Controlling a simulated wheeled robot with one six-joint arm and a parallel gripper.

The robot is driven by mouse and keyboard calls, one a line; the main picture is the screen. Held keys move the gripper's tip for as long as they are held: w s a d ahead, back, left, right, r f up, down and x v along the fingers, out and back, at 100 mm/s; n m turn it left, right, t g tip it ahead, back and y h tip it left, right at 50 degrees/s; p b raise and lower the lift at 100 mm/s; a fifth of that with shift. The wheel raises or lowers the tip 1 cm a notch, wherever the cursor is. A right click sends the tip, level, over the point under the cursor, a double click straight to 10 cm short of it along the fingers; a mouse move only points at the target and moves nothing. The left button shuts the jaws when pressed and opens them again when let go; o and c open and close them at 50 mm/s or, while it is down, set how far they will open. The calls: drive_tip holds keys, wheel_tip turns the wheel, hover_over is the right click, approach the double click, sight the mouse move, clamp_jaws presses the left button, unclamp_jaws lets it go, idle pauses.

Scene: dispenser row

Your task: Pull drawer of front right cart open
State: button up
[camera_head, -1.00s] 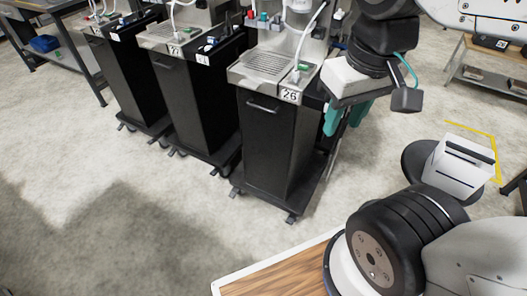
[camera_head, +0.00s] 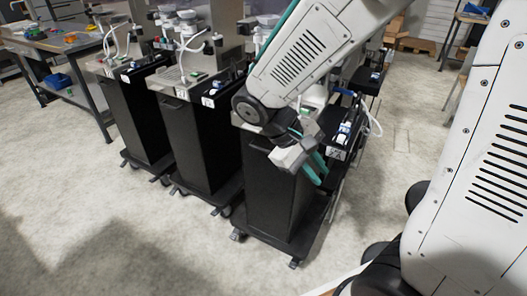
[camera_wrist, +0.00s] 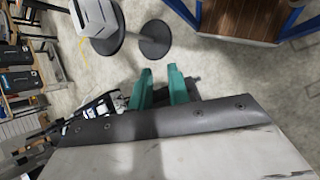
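The front right cart (camera_head: 270,200) is a black box on a dark wheeled base, the nearest in a row of carts. Its front looks flush, with the drawer shut. A bar handle (camera_head: 256,148) shows at the top of the front, partly covered by my arm. My gripper (camera_head: 316,171) has teal fingers and appears at the cart's right upper side, to the right of the handle. In the wrist view, the two fingers (camera_wrist: 161,72) are apart with bare floor between them. The gripper is open, empty and not on the handle.
Two similar carts, a middle one (camera_head: 190,140) and a left one (camera_head: 135,115), stand to the left. A workbench (camera_head: 72,42) is at the back left. The floor (camera_head: 130,230) before the carts is clear. A round-based stool (camera_wrist: 155,38) shows in the wrist view.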

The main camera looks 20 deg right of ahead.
drive_tip(key=w+f+n+t+h, duration=0.2)
drive_tip(key=w+f+n+h, duration=0.1)
drive_tip(key=w+f+h, duration=0.45)
drive_tip(key=n+t+y, duration=0.1)
drive_tip(key=t+y, duration=0.1)
drive_tip(key=t, duration=1)
approach(262, 151)
drive_tip(key=r+x, duration=0.1)
drive_tip(key=x, duration=0.3)
drive_tip(key=shift+h, duration=0.25)
drive_tip(key=x, duration=0.3)
drive_tip(key=f+x, duration=0.1)
drive_tip(key=x, duration=0.3)
drive_tip(key=shift+s+a+f, duration=0.1)
drive_tip(key=shift+s, duration=0.05)
clamp_jaws()
